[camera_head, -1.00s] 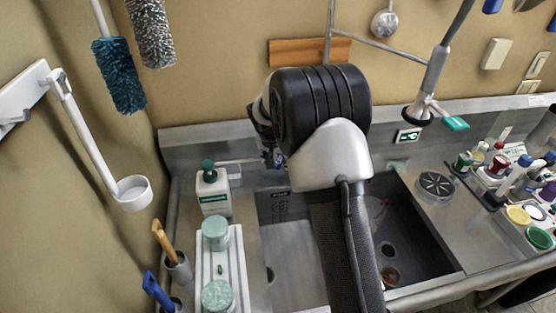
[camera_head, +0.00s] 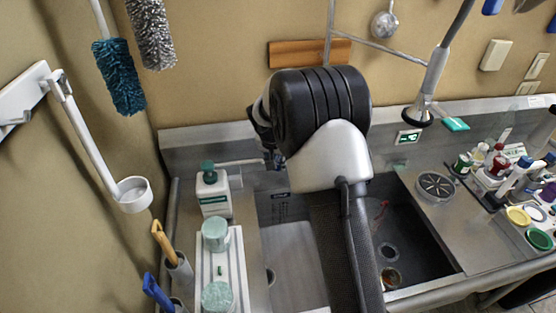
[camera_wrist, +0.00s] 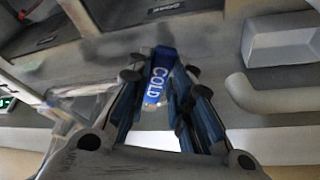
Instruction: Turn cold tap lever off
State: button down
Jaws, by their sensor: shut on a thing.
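The cold tap lever (camera_wrist: 158,82) is blue with white "COLD" lettering and sits between my fingers in the wrist view. My gripper (camera_wrist: 160,95) is shut on it, with one finger on each side. In the head view my gripper (camera_head: 268,152) is by the sink's back wall, mostly hidden behind my arm. The lever cannot be made out clearly there. A thin metal spout (camera_head: 240,162) reaches left from beside my gripper.
The steel sink has a left basin (camera_head: 290,250) and a darker right basin (camera_head: 410,235). A soap bottle (camera_head: 213,192) stands left of my gripper. A spray hose head (camera_head: 425,95) hangs at right. Bottles and jars crowd the right counter.

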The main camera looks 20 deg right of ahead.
jog(key=shift+s+d+n+p, duration=0.35)
jog(key=shift+d+n+p, duration=0.1)
jog(key=shift+n, duration=0.25)
jog(key=c, duration=1.4)
grip_release()
jog(key=shift+c, duration=0.2)
jog(key=shift+r, duration=0.1)
jog(key=v, duration=1.1)
jog(key=shift+s+r, duration=0.25)
jog(key=shift+r, duration=0.15)
jog(key=shift+d, duration=0.1)
